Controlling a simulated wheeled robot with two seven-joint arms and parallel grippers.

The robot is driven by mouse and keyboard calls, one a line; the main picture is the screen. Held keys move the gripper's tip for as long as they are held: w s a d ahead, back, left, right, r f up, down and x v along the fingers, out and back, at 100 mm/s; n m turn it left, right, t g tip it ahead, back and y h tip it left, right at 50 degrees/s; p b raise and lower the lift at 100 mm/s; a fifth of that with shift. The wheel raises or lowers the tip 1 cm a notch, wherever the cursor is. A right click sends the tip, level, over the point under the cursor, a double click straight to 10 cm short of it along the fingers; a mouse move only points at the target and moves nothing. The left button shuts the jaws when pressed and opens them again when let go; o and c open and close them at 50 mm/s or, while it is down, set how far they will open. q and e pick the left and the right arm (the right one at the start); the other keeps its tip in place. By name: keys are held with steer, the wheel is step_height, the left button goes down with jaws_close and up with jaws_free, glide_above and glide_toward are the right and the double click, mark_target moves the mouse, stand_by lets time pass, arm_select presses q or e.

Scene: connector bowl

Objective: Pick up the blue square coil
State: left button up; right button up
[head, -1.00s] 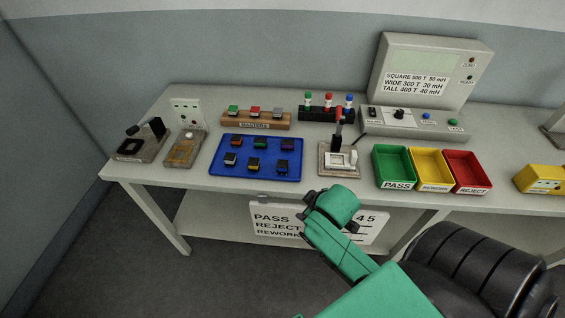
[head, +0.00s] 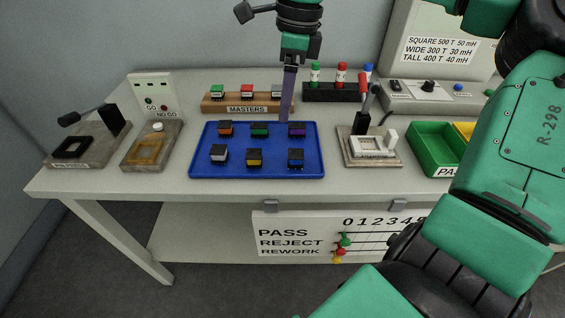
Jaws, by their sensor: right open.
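The blue square coil (head: 295,160) sits at the front right of the blue tray (head: 225,172), with a dark body and a blue patch on top. My right gripper (head: 287,116) points down over the tray's back edge, behind and slightly left of the blue coil. It is open and empty, seen nearly edge-on, so the gap between its fingers hardly shows. Its tip appears close to the purple coil (head: 297,131); whether it touches cannot be told. My left gripper is out of view.
Other coils on the tray are orange (head: 225,128), green (head: 260,130), white (head: 219,154) and yellow (head: 254,160). A wooden masters rack (head: 220,105) stands behind. A lever fixture (head: 372,158) stands right of the tray, and a green bin (head: 428,150) beyond it.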

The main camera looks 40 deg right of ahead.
mark_target(292, 153)
steer(key=shift+g+h, duration=0.4)
steer(key=shift+h, duration=0.2)
steer(key=f, duration=0.4)
steer(key=s+f, duration=0.1)
steer(key=f, duration=0.8)
steer(key=shift+s+d+f, duration=0.2)
steer(key=shift+d+f, duration=0.05)
steer(key=shift+d, duration=0.15)
steer(key=shift+c, duration=0.6)
jaws_close()
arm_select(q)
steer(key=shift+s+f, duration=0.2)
arm_select(e)
steer(key=shift+r, duration=0.15)
